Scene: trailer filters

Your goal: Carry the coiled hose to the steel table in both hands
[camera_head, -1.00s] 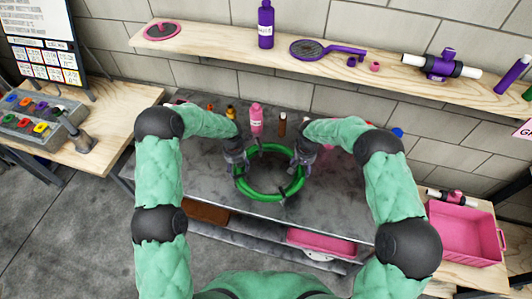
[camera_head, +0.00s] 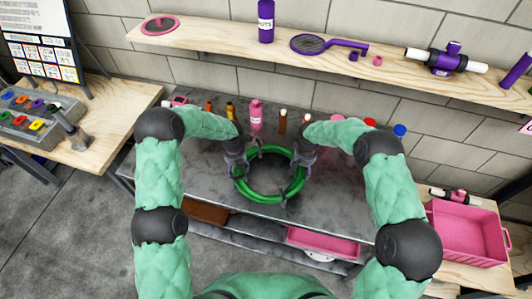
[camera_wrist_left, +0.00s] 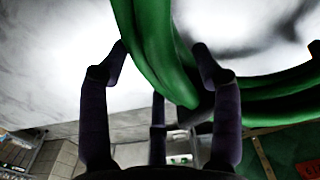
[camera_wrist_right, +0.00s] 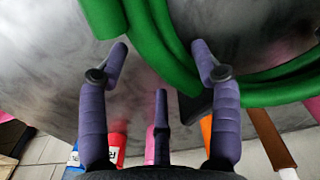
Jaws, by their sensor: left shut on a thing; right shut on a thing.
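The coiled hose (camera_head: 271,197) is a green ring with dark ties, seen in the head view over the grey steel table (camera_head: 350,205). My left gripper (camera_head: 238,165) is shut on its left side and my right gripper (camera_head: 300,163) is shut on its right side. The hose also shows between the fingers in the left wrist view (camera_wrist_left: 160,55) and in the right wrist view (camera_wrist_right: 160,45). I cannot tell whether the hose touches the tabletop or hangs just above it.
A pink bottle (camera_head: 256,115) and several small bottles stand along the table's back edge. A wooden shelf (camera_head: 210,43) runs along the wall above. A pink bin (camera_head: 465,232) stands at right, and a wooden bench (camera_head: 110,135) at left. The front tabletop looks clear.

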